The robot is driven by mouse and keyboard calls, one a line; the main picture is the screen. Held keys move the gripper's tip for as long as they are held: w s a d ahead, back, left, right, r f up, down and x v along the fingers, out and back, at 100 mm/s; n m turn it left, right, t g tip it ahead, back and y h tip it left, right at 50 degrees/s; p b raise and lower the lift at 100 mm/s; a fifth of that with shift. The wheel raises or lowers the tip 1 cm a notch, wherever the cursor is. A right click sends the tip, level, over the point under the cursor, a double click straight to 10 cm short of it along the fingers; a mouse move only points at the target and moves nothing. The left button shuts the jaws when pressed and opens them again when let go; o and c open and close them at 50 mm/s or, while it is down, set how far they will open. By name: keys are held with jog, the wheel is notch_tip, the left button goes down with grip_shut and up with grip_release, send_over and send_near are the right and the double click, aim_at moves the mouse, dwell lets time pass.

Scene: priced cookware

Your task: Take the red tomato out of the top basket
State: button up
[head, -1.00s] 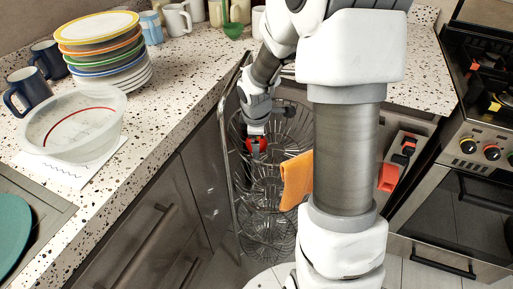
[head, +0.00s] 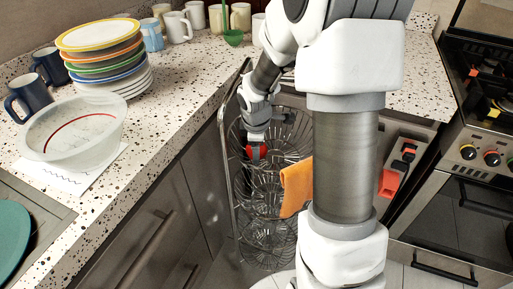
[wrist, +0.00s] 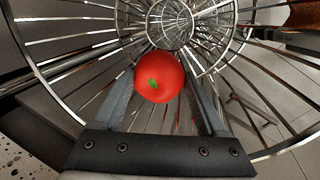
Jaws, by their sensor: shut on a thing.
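The red tomato (head: 263,149) is in the wire top basket (head: 293,128) of a tiered stand, at the basket's left side. In the wrist view, the tomato (wrist: 160,82) is round and red with a green leaf mark and sits between my two fingers. My gripper (head: 256,146) reaches down into the basket from above and is shut on the tomato. The wire basket (wrist: 62,52) surrounds the fingers in the wrist view. My arm hides part of the stand on its right side in the head view.
An orange cloth (head: 296,186) hangs at the stand's right side. The speckled counter (head: 160,105) on the left holds stacked plates (head: 103,62), a clear bowl (head: 72,132) and several mugs. An oven (head: 465,190) stands at the right.

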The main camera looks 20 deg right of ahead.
notch_tip(320, 180, up, 28)
jog(key=p, duration=1)
jog(key=shift+s, duration=0.1)
